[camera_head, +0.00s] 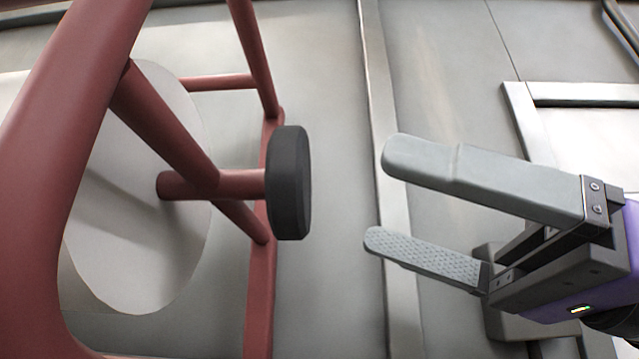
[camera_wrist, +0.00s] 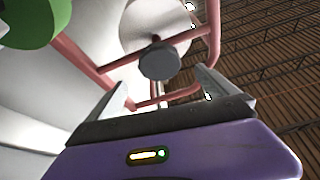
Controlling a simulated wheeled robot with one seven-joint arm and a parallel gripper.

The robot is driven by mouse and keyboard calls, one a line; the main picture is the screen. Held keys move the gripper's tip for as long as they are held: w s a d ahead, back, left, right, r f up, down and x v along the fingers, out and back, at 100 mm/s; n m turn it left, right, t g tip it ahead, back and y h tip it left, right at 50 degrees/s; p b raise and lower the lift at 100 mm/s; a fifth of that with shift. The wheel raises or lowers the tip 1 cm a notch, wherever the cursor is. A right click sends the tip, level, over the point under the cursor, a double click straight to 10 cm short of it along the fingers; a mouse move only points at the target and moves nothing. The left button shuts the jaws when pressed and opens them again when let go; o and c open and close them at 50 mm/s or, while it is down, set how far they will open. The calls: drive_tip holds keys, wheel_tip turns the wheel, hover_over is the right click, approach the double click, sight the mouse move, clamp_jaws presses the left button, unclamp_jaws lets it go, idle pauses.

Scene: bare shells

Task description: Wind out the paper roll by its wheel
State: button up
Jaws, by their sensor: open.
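The paper roll (camera_head: 120,240) is a large white cylinder inside a red tube frame (camera_head: 45,130). Its wheel (camera_head: 288,183) is a dark disc on the end of a red axle that sticks out toward the right. My gripper (camera_head: 378,200) is to the right of the wheel, open and empty, with its two grey fingers pointing left at it. A gap lies between the fingertips and the wheel. In the wrist view the wheel (camera_wrist: 160,60) shows above and between the fingers, with the white roll (camera_wrist: 160,22) behind it.
The red frame's bars run above, below and behind the wheel. A grey panelled surface (camera_head: 450,60) with raised strips lies behind my gripper. A green rounded thing (camera_wrist: 35,22) shows at the upper left of the wrist view. The space between my fingers and the wheel is clear.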

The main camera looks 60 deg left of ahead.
sight(308, 182)
drive_tip(key=shift+x, duration=3.5)
drive_tip(key=shift+p, duration=0.3)
drive_tip(key=c, duration=2.1)
